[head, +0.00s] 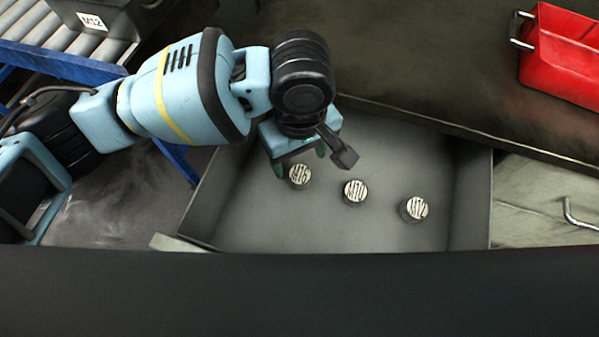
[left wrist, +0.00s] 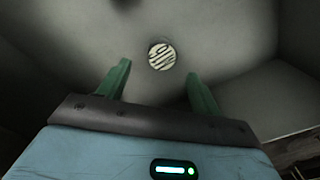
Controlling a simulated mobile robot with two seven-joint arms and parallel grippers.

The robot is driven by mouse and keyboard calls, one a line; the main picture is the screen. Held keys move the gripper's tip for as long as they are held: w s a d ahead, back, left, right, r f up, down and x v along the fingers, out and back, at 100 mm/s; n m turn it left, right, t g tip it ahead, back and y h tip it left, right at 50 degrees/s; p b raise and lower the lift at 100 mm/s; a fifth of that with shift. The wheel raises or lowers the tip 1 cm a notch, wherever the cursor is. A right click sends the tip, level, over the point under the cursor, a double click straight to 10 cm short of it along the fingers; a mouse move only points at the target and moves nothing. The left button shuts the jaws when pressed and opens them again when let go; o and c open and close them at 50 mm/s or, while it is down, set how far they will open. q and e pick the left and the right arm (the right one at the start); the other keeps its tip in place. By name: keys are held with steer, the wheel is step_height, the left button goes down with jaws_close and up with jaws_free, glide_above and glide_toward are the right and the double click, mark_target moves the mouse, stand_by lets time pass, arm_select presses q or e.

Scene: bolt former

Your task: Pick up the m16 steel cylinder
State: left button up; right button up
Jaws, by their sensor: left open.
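Three short steel cylinders with striped bright tops stand in a grey tray (head: 260,225) in the head view: a left one (head: 299,175), a middle one (head: 355,191) and a right one (head: 416,208). I cannot read a size on any of them. My left gripper (head: 299,166) is above the tray at the left cylinder, partly hidden by its own wrist. In the left wrist view the gripper's green fingers (left wrist: 158,85) are apart with nothing between them. One cylinder (left wrist: 162,56) shows just beyond the fingertips, between their lines. My right gripper is not in view.
The tray has raised walls around the cylinders. A red bin (head: 562,60) stands at the upper right. A roller conveyor with an M12 label (head: 92,21) is at the upper left. A dark edge (head: 300,290) crosses the front. The tray floor around the cylinders is clear.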

mark_target(300, 173)
arm_select(q)
steer(key=f, duration=0.1)
steer(key=f+b, duration=0.1)
steer(key=f, duration=0.2)
steer(key=shift+s+b, duration=0.3)
steer(key=shift+f, duration=0.55)
steer(key=shift+c, duration=0.4)
steer(key=c, duration=1.2)
